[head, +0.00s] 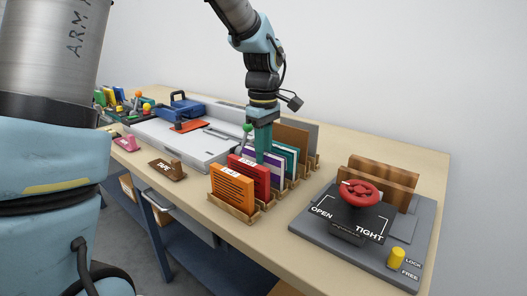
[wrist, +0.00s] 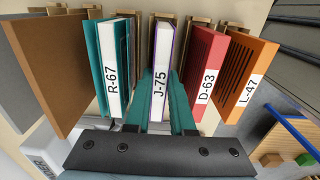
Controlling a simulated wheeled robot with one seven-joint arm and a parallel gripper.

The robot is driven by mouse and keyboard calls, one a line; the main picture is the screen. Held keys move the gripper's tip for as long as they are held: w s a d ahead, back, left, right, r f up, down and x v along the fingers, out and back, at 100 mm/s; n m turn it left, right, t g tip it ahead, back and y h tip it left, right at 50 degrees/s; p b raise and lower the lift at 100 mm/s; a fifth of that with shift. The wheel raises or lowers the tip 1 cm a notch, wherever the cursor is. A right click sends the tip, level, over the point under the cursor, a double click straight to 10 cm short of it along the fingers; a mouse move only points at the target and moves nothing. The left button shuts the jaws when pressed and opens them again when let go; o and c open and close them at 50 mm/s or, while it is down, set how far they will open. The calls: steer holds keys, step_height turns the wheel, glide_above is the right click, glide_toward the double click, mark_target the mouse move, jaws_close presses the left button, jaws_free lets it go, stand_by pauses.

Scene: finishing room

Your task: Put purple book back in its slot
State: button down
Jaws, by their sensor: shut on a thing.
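The purple book (head: 276,160), with a white J-75 spine (wrist: 161,75) and thin purple covers, stands upright in the row of the wooden rack (head: 243,215). It is between the teal R-67 book (wrist: 113,65) and the red D-63 book (wrist: 208,70). My gripper (head: 263,152) reaches down from above. In the wrist view its teal fingers (wrist: 162,95) lie on both sides of the purple book, shut on it. The book's lower edge is hidden, so I cannot tell whether it rests on the rack's bottom.
An orange L-47 book (head: 232,187) stands at the rack's near end, brown and grey boards at its far end. A vise-like fixture with a red handwheel (head: 361,193) is to the right. A pale machine (head: 180,140) is to the left.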

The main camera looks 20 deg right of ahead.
steer(key=shift+f, duration=0.15)
steer(key=c, duration=1.1)
jaws_free()
steer(key=shift+o, duration=0.2)
step_height(320, 180, up, 11)
steer(key=p, duration=0.9)
